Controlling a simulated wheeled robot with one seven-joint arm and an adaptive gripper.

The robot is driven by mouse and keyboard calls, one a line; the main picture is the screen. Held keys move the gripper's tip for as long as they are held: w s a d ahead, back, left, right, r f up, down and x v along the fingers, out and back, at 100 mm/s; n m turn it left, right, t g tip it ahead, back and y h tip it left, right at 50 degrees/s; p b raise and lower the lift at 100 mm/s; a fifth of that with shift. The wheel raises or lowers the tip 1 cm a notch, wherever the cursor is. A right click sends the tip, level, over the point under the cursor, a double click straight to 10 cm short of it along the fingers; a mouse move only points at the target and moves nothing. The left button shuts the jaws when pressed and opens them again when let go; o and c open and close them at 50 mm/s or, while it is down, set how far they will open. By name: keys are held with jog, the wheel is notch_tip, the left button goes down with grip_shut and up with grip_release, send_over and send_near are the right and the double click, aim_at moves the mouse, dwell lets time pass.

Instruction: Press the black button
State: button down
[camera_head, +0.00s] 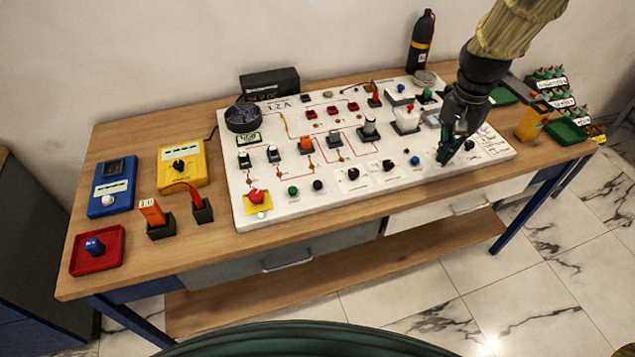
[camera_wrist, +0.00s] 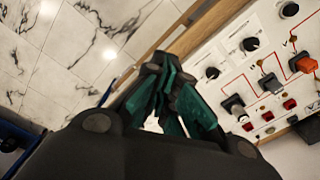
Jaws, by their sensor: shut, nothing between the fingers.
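The black button (camera_head: 317,185) is a small round cap on the front part of the white panel (camera_head: 330,199), just right of a green button (camera_head: 293,190). In the wrist view a round black cap that looks like this button (camera_wrist: 289,9) shows near the top right corner. My gripper (camera_head: 443,157) is over the front right part of the panel, well to the right of the black button and apart from it. Its teal fingers are closed together and empty, also in the wrist view (camera_wrist: 154,66). The panel directly behind the fingers is hidden.
Two black knobs (camera_head: 353,173) (camera_head: 387,165) and a blue button (camera_head: 414,160) lie between my gripper and the black button. A red button on a yellow base (camera_head: 257,197) is farther left. Switches, red parts and raised plugs crowd the panel behind.

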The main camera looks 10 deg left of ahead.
jog(key=s+d+f+n+b, duration=0.1)
jog(key=s+f, duration=0.5)
jog(key=f, duration=0.7)
jog(key=s+d+f+n+b, duration=0.15)
jog(key=s+f, duration=0.45)
jog(key=f, duration=0.7)
jog(key=s+f+n, duration=0.2)
jog(key=s+f, duration=0.6)
jog(key=s, duration=0.4)
jog(key=s+d+f+n+b, duration=0.1)
jog(key=s+f+n, duration=0.1)
jog(key=s+f, duration=0.5)
jog(key=s, duration=0.5)
jog(key=shift+s+f, duration=0.15)
jog(key=shift+f, duration=0.2)
jog(key=shift+s+d, duration=0.1)
